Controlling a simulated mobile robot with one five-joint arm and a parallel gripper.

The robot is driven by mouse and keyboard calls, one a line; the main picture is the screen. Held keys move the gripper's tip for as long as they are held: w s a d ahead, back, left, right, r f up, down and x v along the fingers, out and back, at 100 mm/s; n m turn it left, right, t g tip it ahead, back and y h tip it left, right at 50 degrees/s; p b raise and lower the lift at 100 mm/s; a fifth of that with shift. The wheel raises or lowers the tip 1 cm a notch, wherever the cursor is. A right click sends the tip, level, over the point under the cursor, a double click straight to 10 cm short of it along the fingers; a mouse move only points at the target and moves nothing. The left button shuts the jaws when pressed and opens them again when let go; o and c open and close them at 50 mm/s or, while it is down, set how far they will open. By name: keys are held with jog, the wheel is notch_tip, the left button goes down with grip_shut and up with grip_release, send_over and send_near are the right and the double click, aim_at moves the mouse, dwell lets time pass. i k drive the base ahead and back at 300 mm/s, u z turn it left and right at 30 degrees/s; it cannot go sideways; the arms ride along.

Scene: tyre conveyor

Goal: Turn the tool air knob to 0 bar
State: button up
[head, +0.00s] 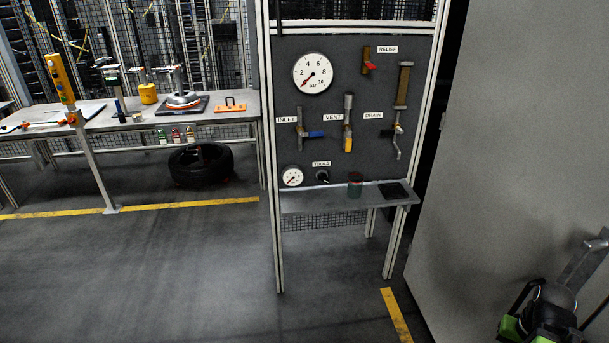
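The tool air knob (322,177) is a small dark round knob under the TOOLS label (321,163), low on the grey panel (345,70). Its exact angle is too small to read. Left of it is a small white gauge (292,177) with a red needle; its reading is too small to make out. A black and green part (545,312) with a grey link shows at the bottom right corner, cut off by the frame, far from the knob. It may be my gripper; its fingers cannot be made out.
A large bar gauge (312,73) and several valves labelled INLET, VENT, DRAIN and RELIEF are above the knob. A pale wall (510,150) stands right. The floor (180,270) in front is clear.

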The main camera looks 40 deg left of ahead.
aim_at(322, 176)
jog(key=u, duration=0.75)
jog(key=i, duration=1)
jog(key=u, duration=2.45)
jog(key=i, duration=0.55)
jog(key=u, duration=0.1)
jog(key=k, duration=0.5)
jog(key=z, duration=0.05)
